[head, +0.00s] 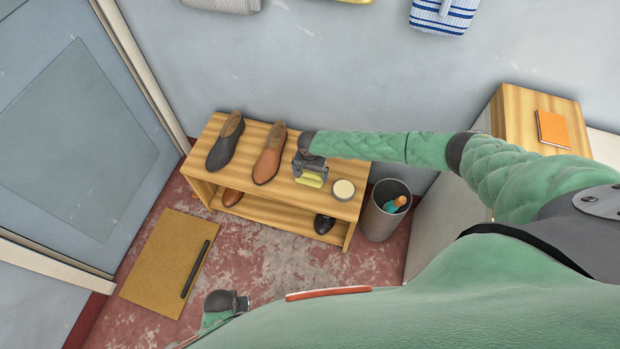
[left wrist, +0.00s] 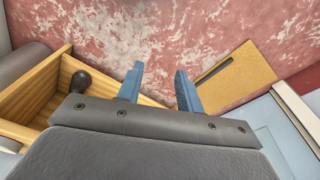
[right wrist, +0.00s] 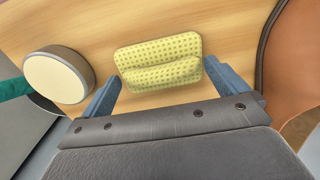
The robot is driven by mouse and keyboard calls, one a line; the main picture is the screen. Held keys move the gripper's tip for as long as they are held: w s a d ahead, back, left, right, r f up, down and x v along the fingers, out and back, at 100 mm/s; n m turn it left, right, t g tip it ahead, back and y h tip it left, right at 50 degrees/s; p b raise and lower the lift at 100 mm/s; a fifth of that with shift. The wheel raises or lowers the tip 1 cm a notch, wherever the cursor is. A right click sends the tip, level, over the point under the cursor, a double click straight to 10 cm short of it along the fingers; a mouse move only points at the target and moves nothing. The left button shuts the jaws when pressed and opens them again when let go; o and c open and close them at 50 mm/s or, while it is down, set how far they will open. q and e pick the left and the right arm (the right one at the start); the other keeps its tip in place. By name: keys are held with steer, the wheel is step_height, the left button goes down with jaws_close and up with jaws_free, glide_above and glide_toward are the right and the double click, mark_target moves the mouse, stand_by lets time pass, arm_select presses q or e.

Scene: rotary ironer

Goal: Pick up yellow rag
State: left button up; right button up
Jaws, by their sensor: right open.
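The yellow rag (right wrist: 160,62) is a folded, dotted cloth lying on the wooden shoe bench. In the head view the rag (head: 309,180) shows just below my right gripper (head: 309,168). In the right wrist view my right gripper (right wrist: 165,88) is open, with one blue finger at each side of the rag's near end. I cannot tell whether the fingers touch it. My left gripper (left wrist: 159,85) is open and empty above the red floor, away from the rag. In the head view only part of my left gripper (head: 226,301) shows.
On the bench (head: 333,209), a round tin (head: 343,189) stands right of the rag and a brown shoe (head: 269,155) left of it. A dark shoe (head: 226,143) is farther left. A grey bin (head: 383,217) stands beside the bench. A mat (head: 160,265) with a black bar lies on the floor.

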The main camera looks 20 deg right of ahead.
steer(key=c, duration=1.1)
steer(key=shift+o, duration=0.2)
arm_select(q)
steer(key=shift+r, duration=0.1)
arm_select(e)
steer(key=shift+r, duration=0.15)
